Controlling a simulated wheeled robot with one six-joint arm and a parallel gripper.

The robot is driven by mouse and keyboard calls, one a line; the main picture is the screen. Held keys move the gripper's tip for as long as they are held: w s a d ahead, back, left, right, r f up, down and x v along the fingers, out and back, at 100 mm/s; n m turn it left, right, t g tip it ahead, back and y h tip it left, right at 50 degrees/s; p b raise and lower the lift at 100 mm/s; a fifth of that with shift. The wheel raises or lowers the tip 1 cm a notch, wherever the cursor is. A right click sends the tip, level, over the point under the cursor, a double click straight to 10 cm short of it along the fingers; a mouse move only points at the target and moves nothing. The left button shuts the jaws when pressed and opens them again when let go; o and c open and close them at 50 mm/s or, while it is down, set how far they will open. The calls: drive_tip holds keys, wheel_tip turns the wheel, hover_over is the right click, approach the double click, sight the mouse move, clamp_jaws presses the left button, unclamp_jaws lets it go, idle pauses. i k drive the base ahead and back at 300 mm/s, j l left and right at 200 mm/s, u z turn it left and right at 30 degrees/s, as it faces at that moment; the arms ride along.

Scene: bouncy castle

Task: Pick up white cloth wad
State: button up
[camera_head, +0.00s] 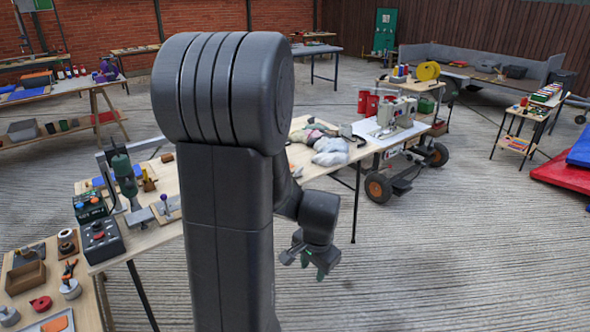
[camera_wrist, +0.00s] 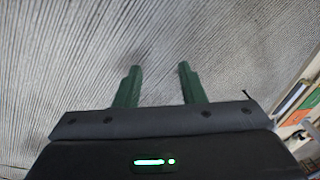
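A pale, crumpled heap of cloth (camera_head: 331,150) lies on the wooden table behind my arm. It looks white to light grey-blue, and I cannot tell whether it is one wad or several. My gripper (camera_head: 308,268) hangs low in front of that table, over the floor and well apart from the cloth. In the wrist view my gripper (camera_wrist: 158,82) has its two green fingers spread, with only floor between them. The cloth does not show in the wrist view. My arm hides the middle of the table.
A sewing machine (camera_head: 397,112) and red canisters (camera_head: 368,104) stand right of the cloth. A black control box (camera_head: 101,240) and a green drill press (camera_head: 124,175) are on the left. A wheeled cart (camera_head: 405,178) stands by the table. The floor at front right is clear.

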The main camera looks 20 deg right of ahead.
sight(297, 172)
drive_tip(key=i+l, duration=0.2)
drive_tip(key=i, duration=0.35)
drive_tip(key=i+l+z, duration=0.1)
drive_tip(key=i, duration=0.45)
drive_tip(key=i+l, duration=0.3)
drive_tip(key=i, duration=0.25)
drive_tip(key=i+l, duration=0.15)
drive_tip(key=i, duration=0.45)
drive_tip(key=k+l+z, duration=0.05)
